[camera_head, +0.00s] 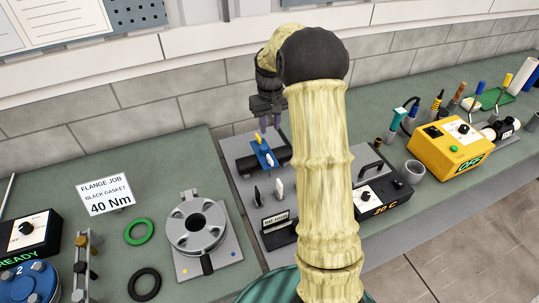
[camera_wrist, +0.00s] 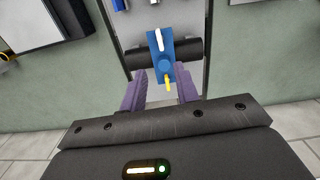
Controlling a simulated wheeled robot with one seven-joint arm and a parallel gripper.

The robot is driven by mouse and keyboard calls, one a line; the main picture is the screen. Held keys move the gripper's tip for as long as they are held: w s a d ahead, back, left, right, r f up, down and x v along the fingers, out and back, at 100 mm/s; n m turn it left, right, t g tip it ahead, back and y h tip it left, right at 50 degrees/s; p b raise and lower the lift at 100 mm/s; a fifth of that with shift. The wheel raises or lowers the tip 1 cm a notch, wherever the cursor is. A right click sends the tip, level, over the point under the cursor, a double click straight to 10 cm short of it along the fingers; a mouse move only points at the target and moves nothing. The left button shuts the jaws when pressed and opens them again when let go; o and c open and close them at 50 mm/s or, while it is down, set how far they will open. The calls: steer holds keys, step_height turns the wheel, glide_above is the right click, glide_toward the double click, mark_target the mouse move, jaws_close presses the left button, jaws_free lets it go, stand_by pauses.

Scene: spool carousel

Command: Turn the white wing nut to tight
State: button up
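The white wing nut (camera_wrist: 159,40) shows in the wrist view as a pale, narrow wing at the far end of a blue clamp plate (camera_wrist: 155,57). A yellow wing nut (camera_wrist: 168,83) is at the plate's near end. The blue plate (camera_head: 264,153) lies across a black cylinder (camera_wrist: 187,52). My gripper (camera_wrist: 161,90) has purple fingers spread apart, with nothing held between them. The yellow wing nut is nearer the fingertips than the white one. In the head view my gripper (camera_head: 270,122) is above and behind the plate; the white nut is too small to read for tightness.
The grey panel (camera_head: 240,143) also carries an upright black piece and a white piece (camera_head: 279,188) in front of the clamp. A black control box (camera_head: 385,195) stands to the right, partly behind my arm. A round flange fixture (camera_head: 195,225) is at the left.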

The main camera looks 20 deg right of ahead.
mark_target(270, 157)
step_height(270, 157, down, 14)
steer(key=p, duration=0.3)
steer(key=shift+f+p, duration=0.2)
steer(key=shift+p, duration=0.2)
jaws_close()
